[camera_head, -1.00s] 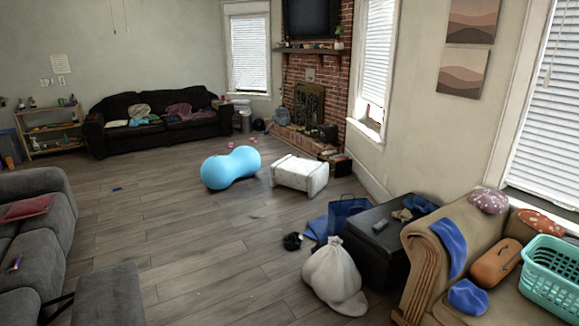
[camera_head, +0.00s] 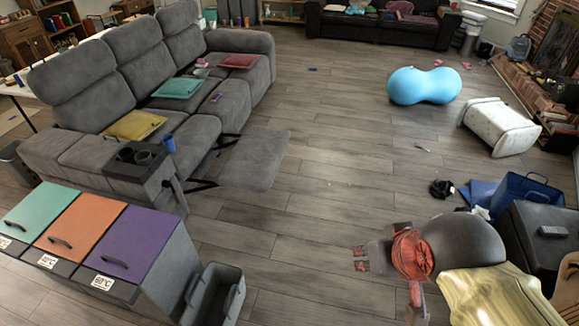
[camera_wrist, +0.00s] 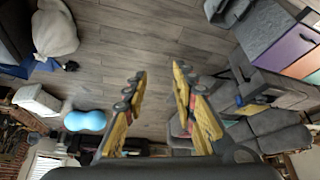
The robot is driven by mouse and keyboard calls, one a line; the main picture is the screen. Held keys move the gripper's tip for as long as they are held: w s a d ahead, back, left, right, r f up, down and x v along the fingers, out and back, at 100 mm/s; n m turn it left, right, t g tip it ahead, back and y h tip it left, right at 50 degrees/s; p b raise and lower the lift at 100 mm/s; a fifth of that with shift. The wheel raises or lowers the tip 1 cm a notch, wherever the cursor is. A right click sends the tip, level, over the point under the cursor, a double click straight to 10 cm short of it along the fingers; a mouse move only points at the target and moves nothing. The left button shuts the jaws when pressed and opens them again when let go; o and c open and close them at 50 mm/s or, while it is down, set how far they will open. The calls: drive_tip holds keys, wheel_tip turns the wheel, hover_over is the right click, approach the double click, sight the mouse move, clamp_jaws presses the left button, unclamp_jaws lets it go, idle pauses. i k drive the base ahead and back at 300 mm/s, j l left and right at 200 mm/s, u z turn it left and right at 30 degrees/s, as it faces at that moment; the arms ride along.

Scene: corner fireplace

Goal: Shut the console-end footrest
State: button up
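The grey recliner sofa (camera_head: 110,85) stands at the left in the head view. Its console (camera_head: 140,168) has cup holders and a blue cup (camera_head: 168,144). Beside the console, the footrest (camera_head: 255,160) is swung out over the floor, with its dark metal linkage showing. My gripper (camera_wrist: 160,70) is open and empty in the wrist view, its yellow fingers apart above bare floor. In the head view my arm is at the lower right, across open floor from the footrest and not touching it. I cannot clearly pick out the footrest in the wrist view.
Bins with teal, orange and purple lids (camera_head: 75,235) stand front left, with an open grey bin (camera_head: 215,293) beside them. A blue peanut ball (camera_head: 424,86), a white block (camera_head: 498,127) and a dark chest (camera_head: 540,235) are right. Floor between footrest and arm is clear.

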sight(255, 161)
drive_tip(key=i+l+u, duration=0.2)
drive_tip(key=l+u, duration=0.15)
drive_tip(key=l, duration=0.25)
drive_tip(key=i+u, duration=0.1)
drive_tip(key=i, duration=0.4)
drive_tip(key=i+l+u, duration=0.1)
drive_tip(key=i, duration=0.4)
drive_tip(key=i+l+u, duration=0.1)
drive_tip(key=i, duration=0.4)
drive_tip(key=i+l+u, duration=0.1)
drive_tip(key=i, duration=0.35)
drive_tip(key=i+l+u, duration=0.1)
drive_tip(key=i+l, duration=0.15)
drive_tip(key=i, duration=0.25)
drive_tip(key=i+l+u, duration=0.1)
drive_tip(key=i, duration=0.35)
drive_tip(key=i+l, duration=0.05)
drive_tip(key=l, duration=0.05)
